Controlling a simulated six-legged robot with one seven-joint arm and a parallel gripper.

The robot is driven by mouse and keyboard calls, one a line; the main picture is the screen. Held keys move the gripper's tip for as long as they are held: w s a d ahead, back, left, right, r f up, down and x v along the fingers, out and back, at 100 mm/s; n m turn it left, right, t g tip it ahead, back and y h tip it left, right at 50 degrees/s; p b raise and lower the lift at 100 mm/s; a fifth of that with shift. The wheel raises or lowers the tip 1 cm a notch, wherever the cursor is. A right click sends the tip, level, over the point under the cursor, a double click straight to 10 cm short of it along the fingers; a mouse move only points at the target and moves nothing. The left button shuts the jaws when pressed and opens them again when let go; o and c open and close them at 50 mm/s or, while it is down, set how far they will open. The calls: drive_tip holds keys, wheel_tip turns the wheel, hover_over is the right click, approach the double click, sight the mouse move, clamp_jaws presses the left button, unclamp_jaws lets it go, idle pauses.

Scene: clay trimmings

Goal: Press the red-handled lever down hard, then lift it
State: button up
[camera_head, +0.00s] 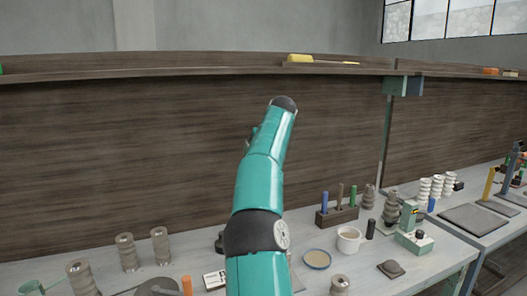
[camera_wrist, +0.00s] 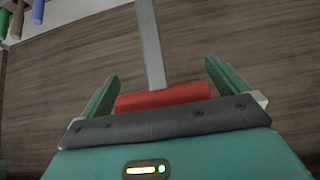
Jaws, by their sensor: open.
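In the wrist view, the lever's red handle (camera_wrist: 163,96) lies crosswise between the two green fingers of my gripper (camera_wrist: 163,73). A straight grey bar (camera_wrist: 150,40) runs from the handle to the top edge of the picture. The fingers are open, one beyond each end of the handle. The handle's lower edge is close to the dark palm bar; I cannot tell whether they touch. In the head view, neither the red handle nor my gripper shows; my teal arm covers the middle of the picture.
A rack (camera_head: 337,215) of coloured tools stands on the workbench, also at the wrist view's top left. Near it are a white mug (camera_head: 348,240), a blue-rimmed dish (camera_head: 317,259) and a green device (camera_head: 414,242). Grey ribbed pieces (camera_head: 127,252) stand at left. A shelf (camera_head: 200,68) runs above.

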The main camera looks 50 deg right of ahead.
drive_tip(key=v, duration=1.3)
drive_tip(key=shift+s+r, duration=0.25)
